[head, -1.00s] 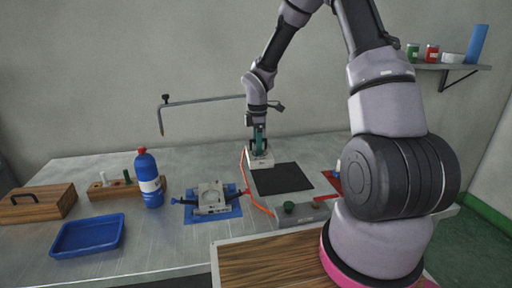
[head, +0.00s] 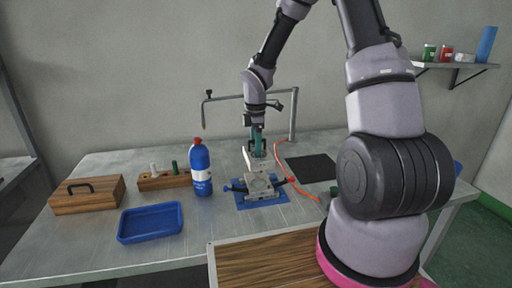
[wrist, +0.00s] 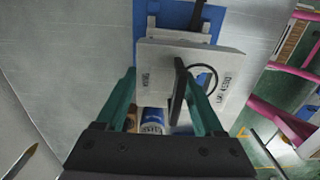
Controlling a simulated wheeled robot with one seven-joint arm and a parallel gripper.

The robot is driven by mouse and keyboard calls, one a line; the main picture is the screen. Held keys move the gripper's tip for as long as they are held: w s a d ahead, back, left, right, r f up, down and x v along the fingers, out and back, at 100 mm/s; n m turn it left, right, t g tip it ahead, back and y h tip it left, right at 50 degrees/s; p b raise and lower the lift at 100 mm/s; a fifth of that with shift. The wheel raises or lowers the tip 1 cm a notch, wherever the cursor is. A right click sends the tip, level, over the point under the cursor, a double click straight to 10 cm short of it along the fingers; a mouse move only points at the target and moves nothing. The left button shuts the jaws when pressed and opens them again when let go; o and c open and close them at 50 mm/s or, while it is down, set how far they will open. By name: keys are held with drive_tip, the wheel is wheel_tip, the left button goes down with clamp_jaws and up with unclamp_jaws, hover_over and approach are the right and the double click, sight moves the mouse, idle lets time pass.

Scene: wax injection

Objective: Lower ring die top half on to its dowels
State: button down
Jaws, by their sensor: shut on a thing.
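The ring die top half is a pale grey plate with a black handle (wrist: 178,92). It shows in the wrist view (wrist: 205,62) and, partly hidden, in the head view (head: 261,165). My gripper (head: 257,153) is shut on its handle between green fingers. The plate hangs over the rear of the die's lower half (head: 262,189), which sits on a blue mat (head: 281,197). A gap between the halves is hard to judge. The dowels cannot be made out. In the wrist view, the plate hides most of what lies below it.
A blue bottle (head: 201,170) stands left of the die, beside a wooden block (head: 163,181). A blue tray (head: 150,222) lies front left. An orange cord (head: 305,191) runs to the right, near a black mat (head: 313,168). A metal stand (head: 294,115) rises behind.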

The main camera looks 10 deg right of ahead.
drive_tip(key=shift+f, duration=0.1)
drive_tip(key=shift+f, duration=2.8)
drive_tip(key=shift+f, duration=1.2)
unclamp_jaws()
wheel_tip(320, 180, up, 11)
drive_tip(key=shift+f, duration=0.1)
